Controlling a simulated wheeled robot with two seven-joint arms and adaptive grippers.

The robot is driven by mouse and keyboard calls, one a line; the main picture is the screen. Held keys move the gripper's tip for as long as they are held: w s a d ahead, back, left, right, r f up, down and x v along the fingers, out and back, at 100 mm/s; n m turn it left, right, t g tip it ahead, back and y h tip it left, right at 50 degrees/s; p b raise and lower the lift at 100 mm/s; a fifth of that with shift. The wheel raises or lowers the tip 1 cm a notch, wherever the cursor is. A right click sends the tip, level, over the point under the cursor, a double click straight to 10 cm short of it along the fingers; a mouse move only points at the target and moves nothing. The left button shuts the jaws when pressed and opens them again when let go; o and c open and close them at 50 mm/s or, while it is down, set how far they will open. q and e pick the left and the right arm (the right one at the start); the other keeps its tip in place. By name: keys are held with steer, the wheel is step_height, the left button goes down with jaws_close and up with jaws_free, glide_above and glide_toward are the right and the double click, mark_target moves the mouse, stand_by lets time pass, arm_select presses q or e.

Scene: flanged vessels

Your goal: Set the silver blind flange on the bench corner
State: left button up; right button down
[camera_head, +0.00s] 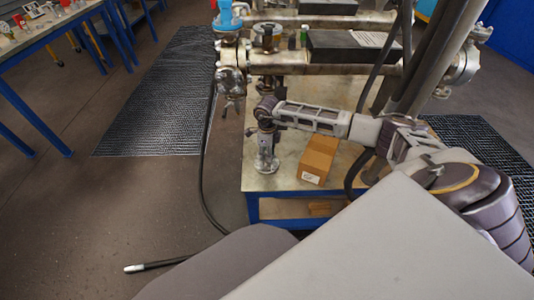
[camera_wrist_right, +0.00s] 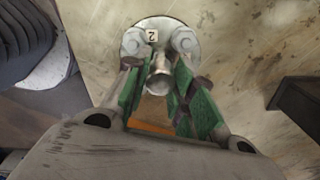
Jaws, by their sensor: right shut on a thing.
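The silver blind flange (camera_head: 266,163) is a round metal disc with a stem rising from it, at the front left corner of the bench (camera_head: 318,183). In the right wrist view the disc (camera_wrist_right: 158,38) shows bolts and a small white label, with the stem toward the camera. My right gripper (camera_head: 266,112) is above the flange in the head view. Its green-padded fingers (camera_wrist_right: 158,82) are shut on the stem. My left gripper is not in view.
A cardboard box (camera_head: 318,158) stands on the bench just right of the flange. Pipes with flanged ends (camera_head: 320,69) run behind, with a black case (camera_head: 350,46) near them. A black hose (camera_head: 205,185) hangs off the left side to the floor.

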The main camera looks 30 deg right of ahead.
steer(key=shift+w+f, duration=0.1)
steer(key=shift+f, duration=0.1)
steer(key=c, duration=1.1)
jaws_free()
steer(key=shift+f, duration=0.2)
steer(key=o, duration=0.5)
steer(key=shift+r, duration=0.1)
steer(key=shift+r, duration=0.15)
steer(key=shift+r+p, duration=2.15)
steer(key=shift+r, duration=1.25)
steer(key=shift+a, duration=0.1)
